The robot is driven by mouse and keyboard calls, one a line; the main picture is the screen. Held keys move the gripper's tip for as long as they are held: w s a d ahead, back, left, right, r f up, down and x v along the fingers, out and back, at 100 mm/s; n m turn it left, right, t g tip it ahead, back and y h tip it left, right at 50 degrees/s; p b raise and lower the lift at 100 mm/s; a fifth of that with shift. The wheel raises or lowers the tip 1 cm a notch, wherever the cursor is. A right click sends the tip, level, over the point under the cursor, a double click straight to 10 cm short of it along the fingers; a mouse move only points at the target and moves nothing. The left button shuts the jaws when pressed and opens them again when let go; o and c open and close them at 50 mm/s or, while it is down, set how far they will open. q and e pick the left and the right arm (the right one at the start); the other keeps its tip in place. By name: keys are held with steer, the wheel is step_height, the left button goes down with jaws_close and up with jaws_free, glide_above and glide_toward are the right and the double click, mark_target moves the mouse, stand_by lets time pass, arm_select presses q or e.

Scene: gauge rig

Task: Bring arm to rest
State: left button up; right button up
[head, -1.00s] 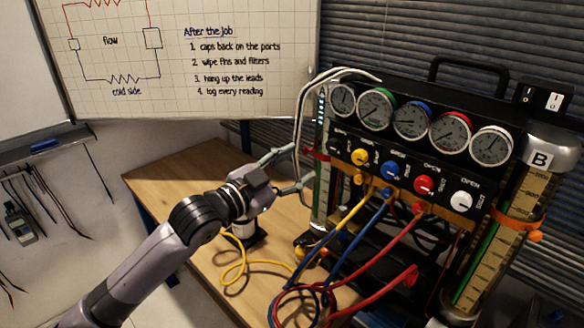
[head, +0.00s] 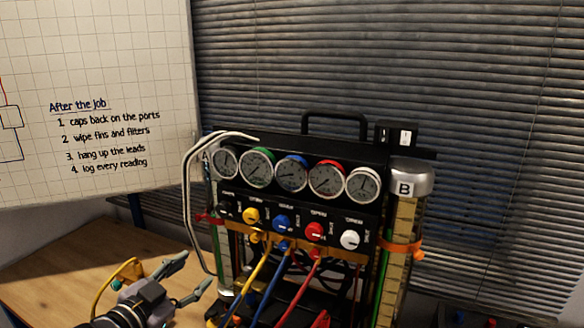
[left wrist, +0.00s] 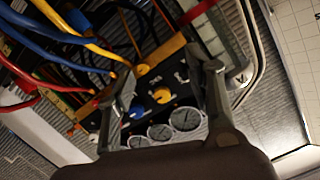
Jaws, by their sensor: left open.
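My left gripper (head: 190,279) is at the lower left of the head view, over the wooden table and left of the gauge rig (head: 300,200). Its two fingers are spread apart with nothing between them. In the left wrist view the open fingers (left wrist: 165,95) frame part of the rig, with the yellow knob (left wrist: 162,95), the blue knob (left wrist: 138,112) and several gauges behind them. I cannot tell the exact gap to the rig. Most of the left arm is below the head view. My right gripper is not in view.
Yellow, blue and red hoses (head: 292,290) hang from the rig's front. A cylinder marked B (head: 404,188) stands at its right. White tubes (head: 190,190) loop on its left side. The wooden table (head: 60,275) has bare room at left. A whiteboard (head: 100,60) and blinds (head: 400,80) stand behind.

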arm_select(q)
steer(key=s+d+f+n+g+y, duration=0.1)
steer(key=s+f+g, duration=0.15)
steer(key=f, duration=0.35)
steer(key=s+d+f+n+g+y, duration=0.1)
steer(key=s+f, duration=0.3)
steer(key=f, duration=0.2)
steer(key=s+f+n+g+y, duration=0.15)
steer(key=s+f+g, duration=0.25)
steer(key=s+f, duration=0.55)
steer(key=s+f+n+g+y, duration=0.1)
steer(key=s+f+n+g, duration=0.3)
steer(key=s, duration=1)
step_height(320, 180, down, 29)
steer(key=m+g+b, duration=0.1)
steer(key=g+b, duration=0.1)
steer(key=s+a+f+b, duration=0.2)
steer(key=s+f, duration=1.5)
steer(key=f, duration=0.1)
steer(key=shift+f+g, duration=0.25)
steer(key=shift+g, duration=0.1)
steer(key=shift+s+a+m+y, duration=0.1)
steer(key=shift+m+y, duration=0.15)
